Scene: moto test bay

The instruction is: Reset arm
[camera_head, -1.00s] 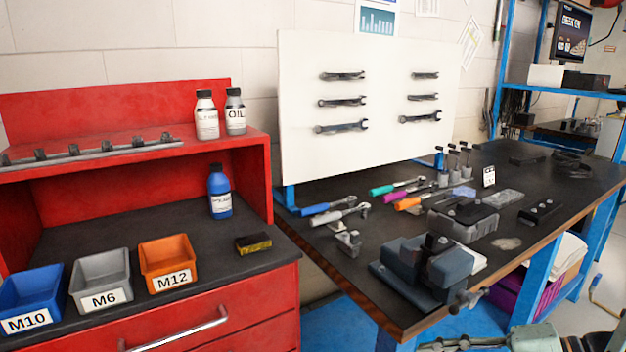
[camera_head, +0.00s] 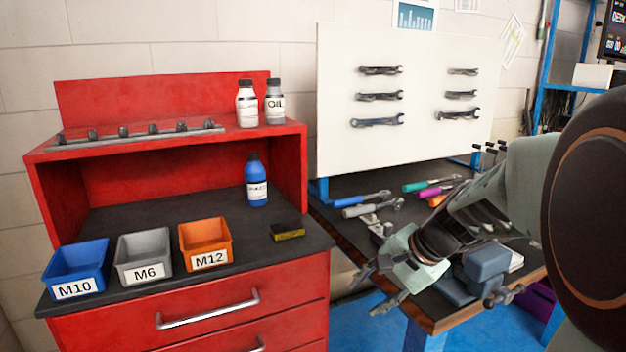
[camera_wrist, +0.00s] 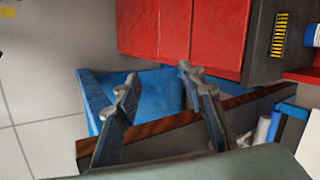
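My gripper (camera_head: 372,290) is at the right of the head view, in front of the dark workbench's near left corner. Its two fingers are spread apart with nothing between them. In the wrist view the open fingers (camera_wrist: 158,85) point toward the gap between the red cabinet and the bench edge. My arm crosses the right side of the head view and hides much of the bench top.
The red cabinet (camera_head: 185,322) bears a blue M10 bin (camera_head: 78,265), grey M6 bin (camera_head: 144,248) and orange M12 bin (camera_head: 205,238). A blue vise (camera_head: 487,264) stands on the bench (camera_head: 445,312) close to my arm. Wrenches hang on a white board (camera_head: 420,135).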

